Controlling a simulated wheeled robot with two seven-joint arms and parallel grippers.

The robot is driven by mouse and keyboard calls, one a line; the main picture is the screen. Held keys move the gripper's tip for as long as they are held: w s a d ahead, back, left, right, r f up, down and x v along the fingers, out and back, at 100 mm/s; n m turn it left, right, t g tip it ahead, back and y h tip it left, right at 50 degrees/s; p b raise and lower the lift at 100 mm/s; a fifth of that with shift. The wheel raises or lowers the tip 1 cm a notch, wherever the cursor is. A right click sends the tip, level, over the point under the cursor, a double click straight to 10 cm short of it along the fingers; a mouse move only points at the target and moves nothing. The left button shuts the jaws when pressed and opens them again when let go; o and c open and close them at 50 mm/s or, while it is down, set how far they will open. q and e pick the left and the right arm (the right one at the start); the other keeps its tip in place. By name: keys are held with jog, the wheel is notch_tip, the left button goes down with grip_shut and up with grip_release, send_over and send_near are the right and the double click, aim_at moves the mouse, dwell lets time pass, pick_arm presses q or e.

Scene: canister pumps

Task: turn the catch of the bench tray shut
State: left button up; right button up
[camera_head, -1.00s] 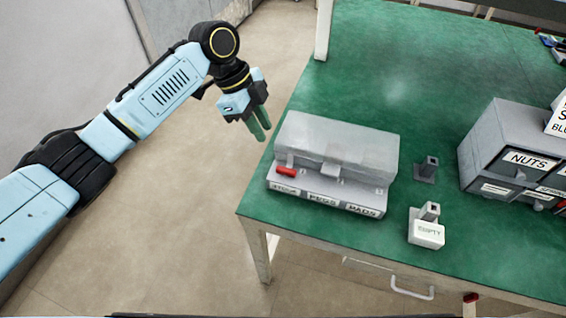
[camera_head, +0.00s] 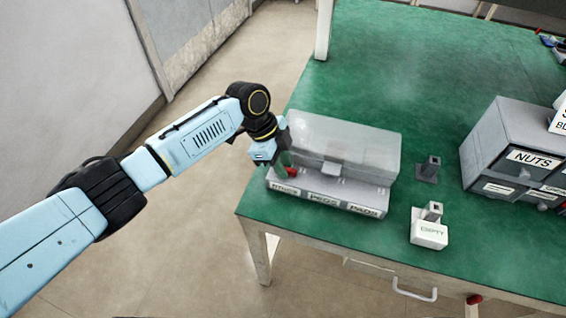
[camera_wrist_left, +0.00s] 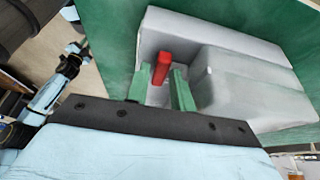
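The bench tray (camera_head: 345,196) is a grey box near the left edge of the green table, with a pale cover (camera_head: 340,140) and labels along its front. Its red catch (camera_head: 292,172) is at the tray's left end, partly hidden by my gripper. In the left wrist view the catch (camera_wrist_left: 161,66) shows as a short red bar. My left gripper (camera_head: 284,160) is at the catch. In the wrist view its two green fingers (camera_wrist_left: 159,80) are apart, with the catch in the gap near the tips; contact cannot be told.
A grey drawer cabinet (camera_head: 510,150) labelled NUTS stands farther right.

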pick_arm(q)
jog(key=shift+c, duration=0.2)
grip_shut()
jog(key=shift+r+n+p, duration=0.2)
jog(key=shift+n+p, duration=0.4)
jog(key=shift+p, duration=0.4)
jog(key=n+t+p, duration=0.1)
jog(key=n+p, duration=0.2)
jog(key=p, duration=0.1)
jog(key=n+t+p, duration=0.1)
jog(key=n+p, duration=0.2)
jog(key=p, duration=0.1)
jog(key=s+n+t+p, duration=0.1)
jog(key=n+t+p, duration=0.1)
jog(key=n+p, duration=0.1)
jog(key=shift+d+n+y+p, duration=0.1)
jog(key=shift+n+y+p, duration=0.2)
jog(key=shift+y+p, duration=0.1)
jog(key=n+t+y+p, duration=0.1)
jog(key=n+p, duration=0.1)
jog(key=n, duration=0.1)
jog(key=shift+d+p, duration=0.1)
jog(key=shift+p, duration=0.2)
jog(key=shift+f+n+t+y+p, duration=0.15)
jog(key=shift+n+y+p, duration=0.2)
jog(key=shift+n, duration=0.65)
jog(key=shift+n+t+y+p, duration=0.15)
jog(key=shift+n+y+p, duration=0.15)
jog(key=shift+n, duration=0.7)
